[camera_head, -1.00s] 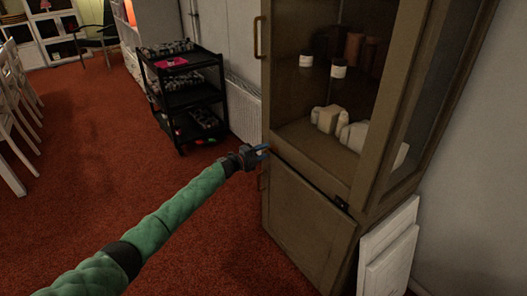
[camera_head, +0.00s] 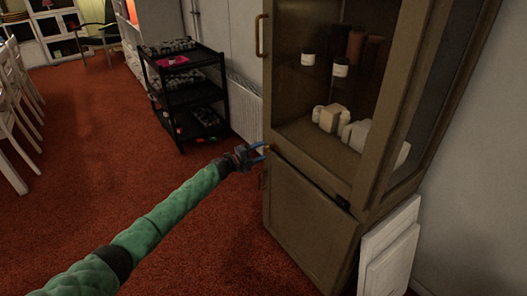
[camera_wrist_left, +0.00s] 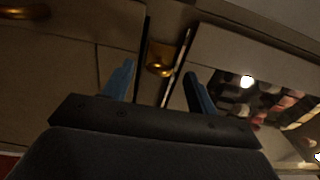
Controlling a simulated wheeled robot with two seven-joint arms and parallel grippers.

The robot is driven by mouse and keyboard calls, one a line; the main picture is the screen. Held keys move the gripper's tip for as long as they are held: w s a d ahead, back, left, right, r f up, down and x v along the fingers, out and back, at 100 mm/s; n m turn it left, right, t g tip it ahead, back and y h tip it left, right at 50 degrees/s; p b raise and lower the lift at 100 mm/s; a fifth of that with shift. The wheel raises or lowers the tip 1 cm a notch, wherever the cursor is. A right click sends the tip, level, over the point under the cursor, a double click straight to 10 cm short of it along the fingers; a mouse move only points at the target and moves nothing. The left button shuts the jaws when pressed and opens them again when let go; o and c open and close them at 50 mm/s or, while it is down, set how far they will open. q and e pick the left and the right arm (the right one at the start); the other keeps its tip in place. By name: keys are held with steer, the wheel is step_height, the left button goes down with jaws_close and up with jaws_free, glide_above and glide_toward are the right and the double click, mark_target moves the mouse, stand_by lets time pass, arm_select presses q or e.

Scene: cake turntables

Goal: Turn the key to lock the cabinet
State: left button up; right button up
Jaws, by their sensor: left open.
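The brown cabinet (camera_head: 312,215) stands right of centre, with a glazed upper door and a solid lower door. A small brass key (camera_wrist_left: 160,69) on a brass plate shows in the wrist view, on the strip between two door panels. My left gripper (camera_head: 262,152) is open at the cabinet's left front edge, at the height where the upper and lower doors meet. In the wrist view its two blue fingers (camera_wrist_left: 158,74) are on either side of the key, with gaps to it. The key is very small in the head view. My right gripper is not in view.
A brass handle (camera_head: 261,36) is on the upper door. Bottles and pale blocks (camera_head: 332,117) stand behind the glass. A black cart (camera_head: 187,93) and a radiator (camera_head: 245,110) are behind. White panels (camera_head: 388,250) lean at the cabinet's right.

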arm_select(q)
steer(key=v, duration=0.5)
steer(key=shift+s+a, duration=0.1)
steer(key=shift+a, duration=0.05)
